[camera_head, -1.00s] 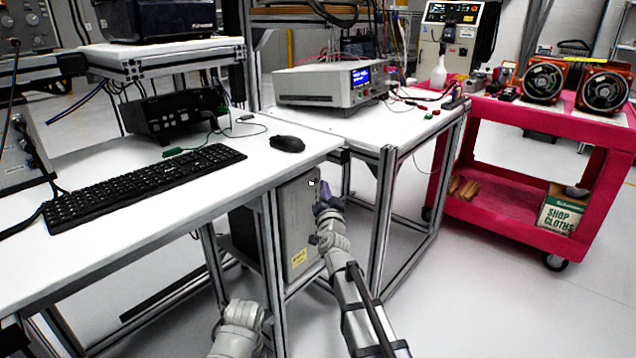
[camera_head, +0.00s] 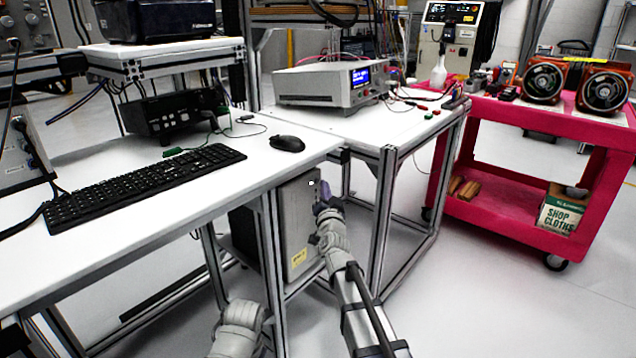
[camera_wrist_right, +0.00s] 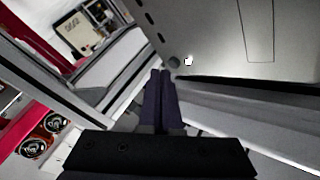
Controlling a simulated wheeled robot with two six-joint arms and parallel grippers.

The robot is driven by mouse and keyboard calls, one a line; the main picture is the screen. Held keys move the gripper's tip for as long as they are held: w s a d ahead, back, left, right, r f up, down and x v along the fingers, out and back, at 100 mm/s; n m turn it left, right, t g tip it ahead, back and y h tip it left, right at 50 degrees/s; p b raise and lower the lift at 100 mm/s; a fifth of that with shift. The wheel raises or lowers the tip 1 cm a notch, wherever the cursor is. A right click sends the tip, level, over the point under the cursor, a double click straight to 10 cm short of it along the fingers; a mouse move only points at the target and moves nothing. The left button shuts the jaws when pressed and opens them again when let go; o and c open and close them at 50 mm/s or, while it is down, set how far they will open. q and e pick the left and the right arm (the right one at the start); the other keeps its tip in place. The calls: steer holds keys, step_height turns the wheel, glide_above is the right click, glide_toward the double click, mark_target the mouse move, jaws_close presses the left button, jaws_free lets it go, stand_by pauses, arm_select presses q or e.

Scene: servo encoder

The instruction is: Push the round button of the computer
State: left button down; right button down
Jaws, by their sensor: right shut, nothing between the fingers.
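The computer (camera_head: 300,215) is a grey box standing under the right end of the white desk, with a yellow label low on it. My right gripper (camera_head: 321,190) is at its upper right side, fingers shut and empty. In the right wrist view the fingertips of the gripper (camera_wrist_right: 161,73) point at the computer's pale panel (camera_wrist_right: 215,35). A small dark round button (camera_wrist_right: 174,63) shows just beyond the tips, with a small white mark (camera_wrist_right: 188,61) beside it. I cannot tell whether the tips touch the panel. My left gripper is out of view.
The white desk (camera_head: 120,220) holds a keyboard (camera_head: 150,180) and a mouse (camera_head: 287,143). Metal frame legs (camera_head: 381,215) stand close on the right of my gripper. A red cart (camera_head: 500,205) is further right. Open floor lies between frame and cart.

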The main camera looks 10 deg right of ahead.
steer(key=shift+w, duration=0.1)
steer(key=shift+w+a, duration=0.25)
stand_by(0.3)
steer(key=shift+w, duration=0.1)
stand_by(0.4)
steer(key=shift+s+d, duration=0.25)
steer(key=shift+s, duration=0.2)
steer(key=s+d, duration=0.3)
steer(key=s, duration=0.1)
steer(key=shift+s+d, duration=0.35)
steer(key=shift+s, duration=0.05)
stand_by(0.5)
